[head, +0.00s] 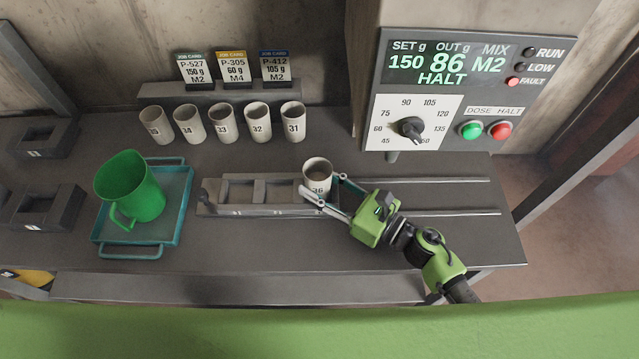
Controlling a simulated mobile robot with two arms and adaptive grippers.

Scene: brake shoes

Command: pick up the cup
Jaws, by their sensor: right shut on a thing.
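The cup (317,172) is pale, marked 36, and holds something greyish inside. It stands upright at the right end of a grey slotted holder (232,208) on the bench. My right gripper (326,192) reaches in from the right and is shut on the cup, with its fingers around the cup's sides. The cup's lower part is partly hidden by the near finger. I cannot tell whether its base is clear of the holder. My left gripper is not in view.
Several numbered cups (223,123) stand in a row at the back below job cards (230,66). A green jug (136,185) stands on a teal tray (179,207) at left. A dispenser panel (462,85) reads HALT, its fault light red. Rails (450,181) run right.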

